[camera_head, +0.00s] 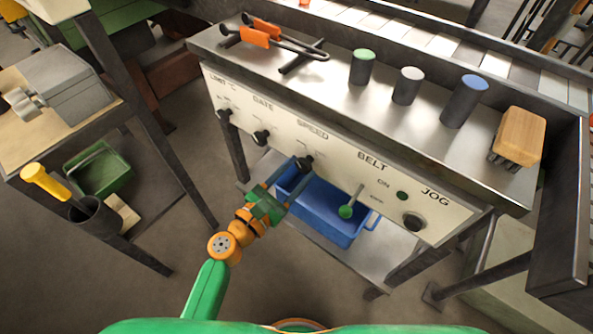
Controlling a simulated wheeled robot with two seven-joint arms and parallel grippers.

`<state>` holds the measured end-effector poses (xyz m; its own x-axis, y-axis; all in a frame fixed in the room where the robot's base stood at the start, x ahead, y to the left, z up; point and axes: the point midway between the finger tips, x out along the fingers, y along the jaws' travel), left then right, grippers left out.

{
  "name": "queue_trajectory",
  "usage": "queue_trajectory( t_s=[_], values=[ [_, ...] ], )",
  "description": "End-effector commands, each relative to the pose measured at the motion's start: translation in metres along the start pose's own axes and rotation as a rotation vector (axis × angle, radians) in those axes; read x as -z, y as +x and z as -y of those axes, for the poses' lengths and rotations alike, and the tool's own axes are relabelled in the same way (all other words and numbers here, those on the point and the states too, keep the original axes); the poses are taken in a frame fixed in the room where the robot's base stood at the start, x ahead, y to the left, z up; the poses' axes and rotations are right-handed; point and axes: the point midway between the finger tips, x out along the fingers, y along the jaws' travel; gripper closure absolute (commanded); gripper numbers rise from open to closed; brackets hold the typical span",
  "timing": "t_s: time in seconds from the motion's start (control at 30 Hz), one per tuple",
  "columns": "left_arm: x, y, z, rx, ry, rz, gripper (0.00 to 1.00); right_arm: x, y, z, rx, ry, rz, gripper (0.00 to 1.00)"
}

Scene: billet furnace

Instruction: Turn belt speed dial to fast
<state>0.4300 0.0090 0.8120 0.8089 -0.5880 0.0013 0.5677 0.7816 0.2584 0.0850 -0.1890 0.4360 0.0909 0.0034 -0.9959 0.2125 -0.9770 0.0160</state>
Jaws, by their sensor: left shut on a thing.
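The belt speed dial (305,163) is a small black knob under the SPEED label on the cream front panel (340,150) of the console. My left gripper (298,170) reaches up to it from below, its dark fingers shut on the dial. The fingers cover part of the dial and the small marks around it, so I cannot tell its setting. My right gripper is not in the view.
Two similar knobs, under LIMIT (224,114) and GATE (262,137), sit to the left. A green-ended BELT lever (346,211), a green button (402,195) and a black JOG knob (413,222) are right. A blue bin (335,218) stands below.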

Motion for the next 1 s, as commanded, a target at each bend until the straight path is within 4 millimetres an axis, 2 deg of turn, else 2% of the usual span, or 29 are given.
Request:
queue_trajectory(
  t_s=[0.37, 1.0],
  values=[
    [0.003, 0.000, 0.001, 0.002, 0.127, -0.003, 1.00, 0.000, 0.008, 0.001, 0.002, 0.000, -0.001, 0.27],
    [0.003, 0.000, 0.002, 0.003, 0.716, -0.003, 1.00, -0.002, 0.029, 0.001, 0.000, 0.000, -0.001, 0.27]
  ],
)
